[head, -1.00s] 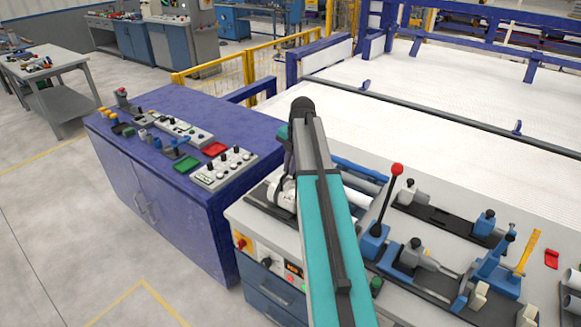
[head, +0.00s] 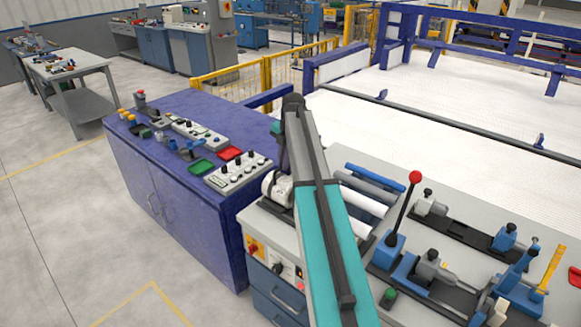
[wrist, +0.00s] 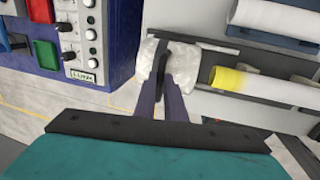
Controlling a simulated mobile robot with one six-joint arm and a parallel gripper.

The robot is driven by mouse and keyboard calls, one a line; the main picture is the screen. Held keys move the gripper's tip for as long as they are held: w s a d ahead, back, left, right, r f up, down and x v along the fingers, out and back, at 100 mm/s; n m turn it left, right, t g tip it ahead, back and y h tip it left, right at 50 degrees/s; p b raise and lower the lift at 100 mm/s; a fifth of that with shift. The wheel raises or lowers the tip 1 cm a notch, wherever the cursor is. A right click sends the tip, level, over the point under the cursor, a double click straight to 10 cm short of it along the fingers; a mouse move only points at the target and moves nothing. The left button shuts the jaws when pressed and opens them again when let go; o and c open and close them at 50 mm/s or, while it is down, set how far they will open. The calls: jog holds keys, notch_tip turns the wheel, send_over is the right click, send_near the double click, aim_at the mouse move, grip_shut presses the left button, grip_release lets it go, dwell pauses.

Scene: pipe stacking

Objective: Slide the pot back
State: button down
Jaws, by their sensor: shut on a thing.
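A white, crinkled, rounded thing, which I take to be the pot (wrist: 151,62), is at the upper middle of the wrist view. It sits at the left end of a dark rail on the grey bench. My gripper (wrist: 164,82) is shut on it, with both dark fingers reaching onto its near side. Exactly how the tips grip it is hard to see. In the head view the pot (head: 278,188) shows just left of my teal arm, which hides part of it and my fingers.
A white pipe with a yellow end (wrist: 262,87) lies right of the pot. A blue cabinet (head: 180,185) with control boxes and trays stands close on the left. A red-knobbed lever (head: 405,215) and blue clamps (head: 430,270) stand right of my arm.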

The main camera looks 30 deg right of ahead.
jog(key=shift+w+a+r, duration=0.15)
jog(key=shift+w, duration=0.15)
jog(key=c, duration=1.8)
grip_release()
jog(key=shift+s+r+b, duration=0.25)
jog(key=shift+r+b, duration=0.1)
jog(key=shift+r, duration=0.4)
jog(key=r+b, duration=0.1)
jog(key=r, duration=0.3)
jog(key=s+r+b, duration=0.1)
jog(key=r, duration=0.3)
jog(key=s+d+r+b, duration=0.1)
jog(key=r, duration=0.3)
jog(key=shift+f, duration=0.1)
